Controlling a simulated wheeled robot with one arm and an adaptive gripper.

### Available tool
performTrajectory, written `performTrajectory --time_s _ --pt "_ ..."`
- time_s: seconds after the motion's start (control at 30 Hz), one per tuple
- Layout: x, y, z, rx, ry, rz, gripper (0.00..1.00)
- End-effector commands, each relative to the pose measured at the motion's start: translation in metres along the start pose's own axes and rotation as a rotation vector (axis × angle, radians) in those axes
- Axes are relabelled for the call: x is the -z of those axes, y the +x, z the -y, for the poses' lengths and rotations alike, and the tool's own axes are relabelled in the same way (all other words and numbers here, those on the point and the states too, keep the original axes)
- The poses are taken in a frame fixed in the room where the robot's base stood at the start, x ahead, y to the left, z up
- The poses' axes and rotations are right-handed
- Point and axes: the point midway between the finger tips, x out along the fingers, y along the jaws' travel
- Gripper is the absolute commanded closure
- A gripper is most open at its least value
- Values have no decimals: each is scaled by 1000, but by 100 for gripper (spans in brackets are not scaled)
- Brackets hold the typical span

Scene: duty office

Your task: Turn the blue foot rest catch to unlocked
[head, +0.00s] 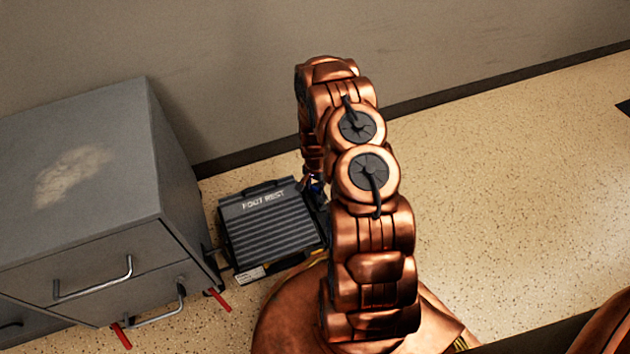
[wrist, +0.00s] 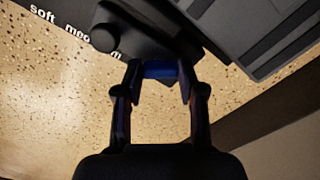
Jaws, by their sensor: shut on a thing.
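The foot rest (head: 270,228) is a dark ribbed platform labelled "FOOT REST" on the floor, left of my arm in the head view. Its dark side also shows at the top of the wrist view (wrist: 235,25). The blue catch (wrist: 160,70) sits at the foot rest's side, between my fingertips in the wrist view. My gripper (wrist: 160,82) is shut on it, with a finger at either side. In the head view only a small bit of blue (head: 315,187) shows beside the foot rest, mostly hidden by my arm. I cannot read the catch's lock position.
A grey drawer cabinet (head: 85,195) with metal handles stands close left of the foot rest. Red pieces (head: 219,300) stick out near its base. A round dark knob (wrist: 106,37) lies near "soft" lettering. The wall is behind; speckled floor is clear to the right.

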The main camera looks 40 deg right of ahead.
Motion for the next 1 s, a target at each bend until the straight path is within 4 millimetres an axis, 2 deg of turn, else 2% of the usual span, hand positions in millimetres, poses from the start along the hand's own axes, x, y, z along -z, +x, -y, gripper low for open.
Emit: performTrajectory --time_s 0.03,0.6,1.0 --pt "-1 -4 0 0 -42 1 96" --pt "0 -3 0 0 -576 -2 96" --pt "2 -1 0 1 -837 -4 96"
